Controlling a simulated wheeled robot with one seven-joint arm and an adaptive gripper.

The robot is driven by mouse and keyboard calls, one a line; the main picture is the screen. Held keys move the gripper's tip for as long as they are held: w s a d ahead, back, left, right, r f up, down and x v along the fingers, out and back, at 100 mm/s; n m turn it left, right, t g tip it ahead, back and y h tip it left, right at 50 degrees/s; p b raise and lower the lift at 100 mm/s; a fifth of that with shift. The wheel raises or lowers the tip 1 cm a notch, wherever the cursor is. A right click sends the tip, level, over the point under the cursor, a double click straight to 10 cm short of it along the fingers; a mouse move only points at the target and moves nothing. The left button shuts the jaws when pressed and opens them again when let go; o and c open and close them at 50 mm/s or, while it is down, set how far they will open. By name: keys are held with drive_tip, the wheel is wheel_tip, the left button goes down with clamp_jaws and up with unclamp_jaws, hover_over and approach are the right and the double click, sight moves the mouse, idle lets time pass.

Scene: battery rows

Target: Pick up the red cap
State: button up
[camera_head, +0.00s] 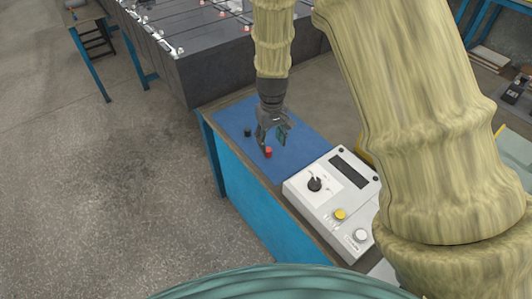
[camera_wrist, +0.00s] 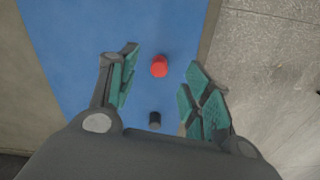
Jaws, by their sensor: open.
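The red cap (camera_head: 268,152) stands on the blue mat (camera_head: 300,137), close to the mat's front edge. In the wrist view the red cap (camera_wrist: 159,66) shows beyond my fingertips, roughly in line with the gap between them. A black cap (camera_head: 248,132) stands on the same mat, left of the red one; it also shows in the wrist view (camera_wrist: 155,120), nearer my gripper's palm. My gripper (camera_head: 271,140) is open and empty above the mat. Its teal-padded fingers (camera_wrist: 160,78) are spread apart and touch neither cap, as far as I can see.
A white control box (camera_head: 330,200) with a knob and buttons stands right of the mat on the blue-sided bench (camera_head: 245,190). A grey battery block (camera_head: 205,75) stands behind the mat. The concrete floor (camera_head: 110,190) to the left is clear.

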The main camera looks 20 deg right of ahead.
sight(269, 150)
drive_tip(key=shift+f, duration=0.65)
drive_tip(key=shift+w+a+f+p, duration=0.15)
drive_tip(key=shift+w+f+p, duration=0.15)
drive_tip(key=shift+f, duration=0.6)
drive_tip(key=shift+w+a+f+p, duration=0.1)
drive_tip(key=shift+w+f+p, duration=0.15)
drive_tip(key=shift+f, duration=1.45)
drive_tip(key=shift+c, duration=0.2)
drive_tip(key=c, duration=0.8)
